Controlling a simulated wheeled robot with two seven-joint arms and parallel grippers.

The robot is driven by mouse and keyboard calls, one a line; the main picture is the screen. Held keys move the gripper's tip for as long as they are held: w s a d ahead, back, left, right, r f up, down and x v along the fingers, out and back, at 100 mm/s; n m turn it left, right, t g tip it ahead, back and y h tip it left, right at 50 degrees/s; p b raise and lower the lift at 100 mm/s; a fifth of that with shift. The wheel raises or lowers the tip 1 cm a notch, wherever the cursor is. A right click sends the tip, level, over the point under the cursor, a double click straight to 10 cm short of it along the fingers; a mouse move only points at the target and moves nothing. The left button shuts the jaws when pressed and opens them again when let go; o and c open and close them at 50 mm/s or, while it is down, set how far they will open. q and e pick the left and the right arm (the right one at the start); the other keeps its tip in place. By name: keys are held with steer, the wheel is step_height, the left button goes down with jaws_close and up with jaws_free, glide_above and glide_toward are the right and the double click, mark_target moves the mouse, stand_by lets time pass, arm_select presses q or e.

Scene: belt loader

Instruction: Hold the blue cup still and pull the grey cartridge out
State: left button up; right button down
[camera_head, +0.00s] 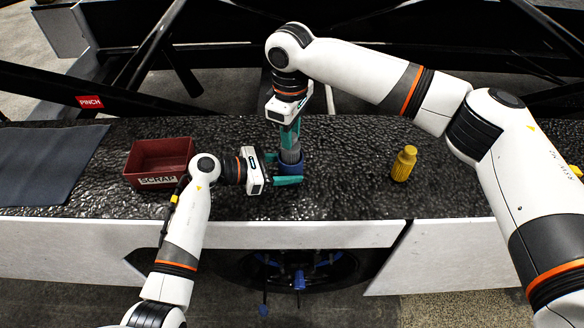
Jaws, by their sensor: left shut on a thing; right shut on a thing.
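The blue cup (291,166) stands upright on the black belt, left of the middle of the picture. The grey cartridge (290,150) sticks up out of the cup's top; its lower part is hidden inside. My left gripper (287,173) reaches in from the left and is shut on the cup, its teal fingers to either side of it. My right gripper (290,140) points down from above and is shut on the upper part of the cartridge.
A dark red scrap bin (133,165) stands left of my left gripper. A yellow bottle-like object (404,164) stands on the belt (350,190) to the right. A dark mat (50,165) lies at far left. The belt's light front edge (330,235) runs below. Black frame bars stand behind.

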steer(key=shift+r, duration=3.1)
arm_select(q)
steer(key=o, duration=0.8)
steer(key=shift+o, duration=0.2)
steer(key=v, duration=1.2)
steer(key=shift+s, duration=0.1)
arm_select(e)
steer(key=shift+f, duration=0.1)
